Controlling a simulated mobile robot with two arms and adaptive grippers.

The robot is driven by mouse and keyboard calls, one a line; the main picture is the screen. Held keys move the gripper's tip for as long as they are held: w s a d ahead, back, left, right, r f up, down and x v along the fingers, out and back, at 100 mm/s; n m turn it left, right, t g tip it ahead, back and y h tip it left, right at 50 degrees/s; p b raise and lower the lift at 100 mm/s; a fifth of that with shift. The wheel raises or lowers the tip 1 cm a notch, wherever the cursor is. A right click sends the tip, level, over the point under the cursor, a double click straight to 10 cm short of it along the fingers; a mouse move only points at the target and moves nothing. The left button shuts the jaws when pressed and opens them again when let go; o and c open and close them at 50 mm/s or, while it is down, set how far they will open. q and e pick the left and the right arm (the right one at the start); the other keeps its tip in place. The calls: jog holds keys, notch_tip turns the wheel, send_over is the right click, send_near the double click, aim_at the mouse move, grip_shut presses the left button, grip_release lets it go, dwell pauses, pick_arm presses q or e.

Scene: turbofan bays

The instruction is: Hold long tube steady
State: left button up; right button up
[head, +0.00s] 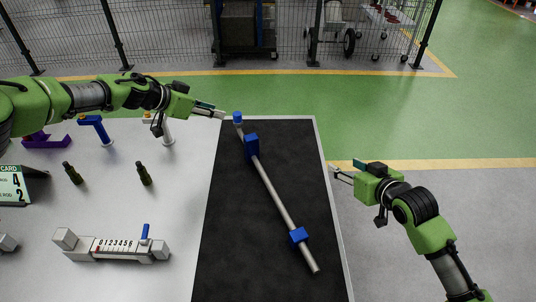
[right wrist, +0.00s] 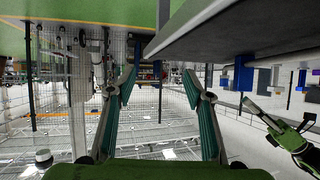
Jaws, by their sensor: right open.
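The long grey tube (head: 275,195) lies slantwise over the black mat, its far end toward the upper left. It passes through two blue blocks, a far one (head: 251,148) and a near one (head: 299,236), and has a blue cap (head: 238,118) at its far end. My left gripper (head: 222,114) is just left of the blue cap; whether its fingers touch it, and how wide they are, is too small to tell. My right gripper (head: 338,172) is open and empty beside the table's right edge, apart from the tube. Its spread fingers show in the right wrist view (right wrist: 160,95).
The black mat (head: 225,250) covers the table's right part. Green floor lies open to the right; a wire fence (head: 165,40) stands behind.

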jog(key=a+r+n+y, duration=0.1)
jog(key=a+r, duration=0.2)
jog(key=a, duration=1)
send_near(253, 142)
jog(key=shift+n+t+y, duration=0.3)
jog(key=shift+n, duration=0.1)
jog(key=x, duration=1.1)
jog(key=shift+w+f, duration=0.3)
jog(key=shift+f, duration=0.05)
